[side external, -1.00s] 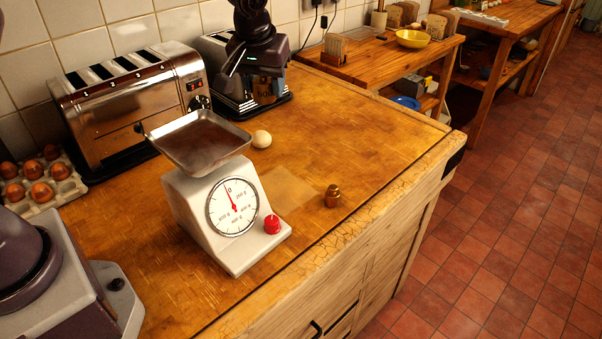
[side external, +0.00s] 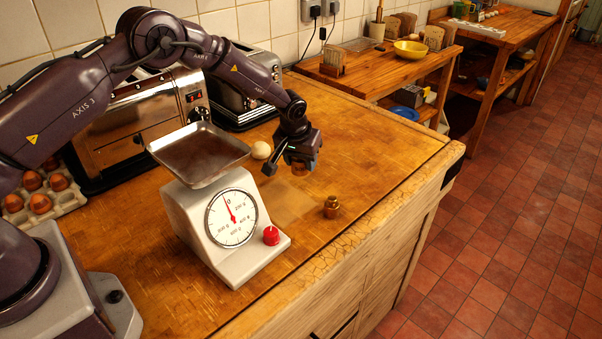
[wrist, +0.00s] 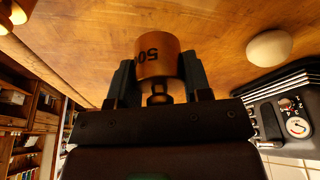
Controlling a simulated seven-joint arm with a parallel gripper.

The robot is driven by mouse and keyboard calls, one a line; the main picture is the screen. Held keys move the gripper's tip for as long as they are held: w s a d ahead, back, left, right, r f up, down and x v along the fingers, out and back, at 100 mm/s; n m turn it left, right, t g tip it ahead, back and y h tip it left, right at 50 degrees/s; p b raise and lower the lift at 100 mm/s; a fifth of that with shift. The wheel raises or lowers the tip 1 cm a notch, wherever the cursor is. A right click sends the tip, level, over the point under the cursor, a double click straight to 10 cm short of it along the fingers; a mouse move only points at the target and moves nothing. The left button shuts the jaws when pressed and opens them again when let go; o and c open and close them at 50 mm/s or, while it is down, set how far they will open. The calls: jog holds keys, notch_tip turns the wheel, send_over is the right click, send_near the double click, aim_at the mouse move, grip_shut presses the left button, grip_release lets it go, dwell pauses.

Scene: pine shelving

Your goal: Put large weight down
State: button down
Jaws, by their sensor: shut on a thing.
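My gripper (side external: 298,163) hangs over the wooden counter, to the right of the kitchen scale and behind the small brass weight. It is shut on the large weight. In the wrist view, the large weight (wrist: 158,56) is a brass-coloured cylinder with dark digits that begin "50", held between both fingers. Its knob points toward the gripper's palm. The gap between the weight and the counter is hard to judge. A smaller brass weight (side external: 331,207) stands upright on the counter. The white kitchen scale (side external: 205,222) has an empty metal pan (side external: 198,153), and its needle points near 0.
A pale egg (side external: 261,150) lies left of my gripper. Chrome toasters (side external: 140,125) stand along the wall, with an egg tray (side external: 62,212) at the left. The counter (side external: 375,140) is clear to the right of my gripper, up to its edge.

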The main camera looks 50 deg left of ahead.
aim_at(297, 162)
jog(key=shift+f, duration=1.9)
jog(key=shift+f, duration=0.25)
jog(key=c, duration=0.6)
grip_release()
jog(key=shift+o, duration=0.2)
jog(key=shift+r, duration=0.45)
jog(key=v, duration=0.7)
jog(key=shift+s, duration=0.1)
